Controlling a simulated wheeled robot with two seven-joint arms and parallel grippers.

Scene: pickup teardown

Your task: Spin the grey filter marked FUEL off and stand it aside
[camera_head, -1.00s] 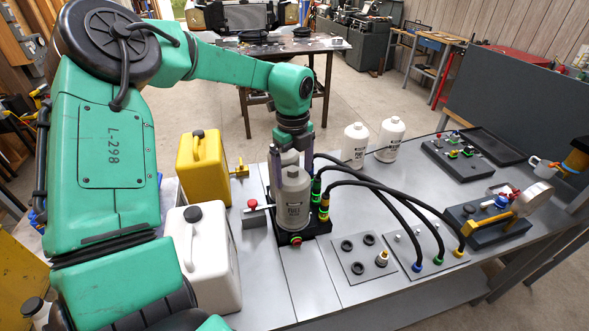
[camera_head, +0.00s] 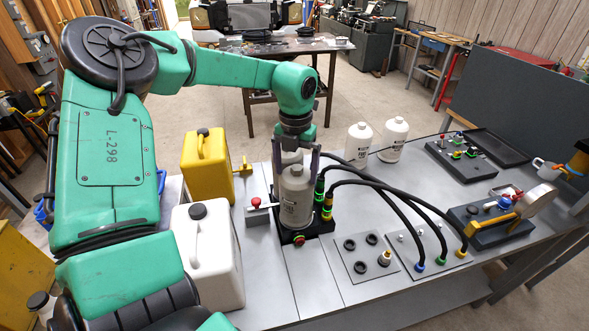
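The grey filter marked FUEL (camera_head: 296,208) stands upright on a black base (camera_head: 304,239) near the middle of the bench. My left gripper (camera_head: 297,170) points down over it, with its fingers spread at either side of the filter's top. I cannot tell whether the fingers press on it or stand just clear. A second pale filter (camera_head: 291,157) stands close behind and is mostly hidden by the gripper. My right gripper is out of view.
A yellow can (camera_head: 207,178) and a white jug (camera_head: 207,257) stand left of the filter. Black hoses (camera_head: 384,187) arch to its right, down to a plate with coloured fittings. Bare bench lies between those filters and the hoses.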

